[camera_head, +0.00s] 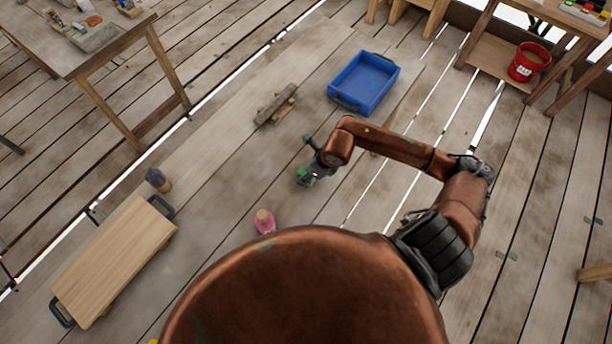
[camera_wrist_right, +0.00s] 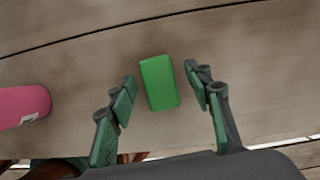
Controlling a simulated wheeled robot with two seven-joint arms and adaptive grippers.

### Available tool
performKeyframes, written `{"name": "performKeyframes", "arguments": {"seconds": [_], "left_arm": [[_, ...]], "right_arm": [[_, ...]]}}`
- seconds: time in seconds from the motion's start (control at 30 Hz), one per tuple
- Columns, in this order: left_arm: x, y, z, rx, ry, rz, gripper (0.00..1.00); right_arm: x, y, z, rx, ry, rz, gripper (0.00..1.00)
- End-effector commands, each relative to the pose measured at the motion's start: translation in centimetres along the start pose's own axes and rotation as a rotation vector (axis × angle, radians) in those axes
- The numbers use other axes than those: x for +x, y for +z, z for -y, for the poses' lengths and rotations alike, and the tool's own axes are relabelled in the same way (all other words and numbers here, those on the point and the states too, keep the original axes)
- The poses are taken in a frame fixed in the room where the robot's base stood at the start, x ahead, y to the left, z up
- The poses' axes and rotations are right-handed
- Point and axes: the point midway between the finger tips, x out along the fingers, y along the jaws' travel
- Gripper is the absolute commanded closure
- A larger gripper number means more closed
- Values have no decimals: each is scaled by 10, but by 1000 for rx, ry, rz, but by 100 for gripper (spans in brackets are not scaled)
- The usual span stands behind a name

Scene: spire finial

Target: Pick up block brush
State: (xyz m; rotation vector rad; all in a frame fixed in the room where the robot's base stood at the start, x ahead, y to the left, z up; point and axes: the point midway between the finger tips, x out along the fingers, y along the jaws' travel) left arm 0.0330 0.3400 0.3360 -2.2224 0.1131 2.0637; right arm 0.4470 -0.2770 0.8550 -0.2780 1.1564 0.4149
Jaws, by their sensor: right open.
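My right gripper (camera_wrist_right: 160,76) is open, with one green-padded finger on each side of the block and a visible gap at both sides. My left gripper is not in view.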

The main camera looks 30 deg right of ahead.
Motion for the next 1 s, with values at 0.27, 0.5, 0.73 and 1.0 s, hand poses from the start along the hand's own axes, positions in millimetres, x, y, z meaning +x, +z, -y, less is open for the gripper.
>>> {"name": "performKeyframes", "arguments": {"seconds": [0.27, 0.5, 0.73, 1.0], "left_arm": [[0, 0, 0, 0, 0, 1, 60], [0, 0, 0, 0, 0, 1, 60], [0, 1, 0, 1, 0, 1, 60], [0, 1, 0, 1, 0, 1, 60]], "right_arm": [[4, 0, 0, -1, 0, 1, 54], [3, 0, 0, -1, 0, 1, 70], [3, 0, 0, 0, 1, 1, 86], [3, 0, 0, 0, 1, 1, 99]]}}
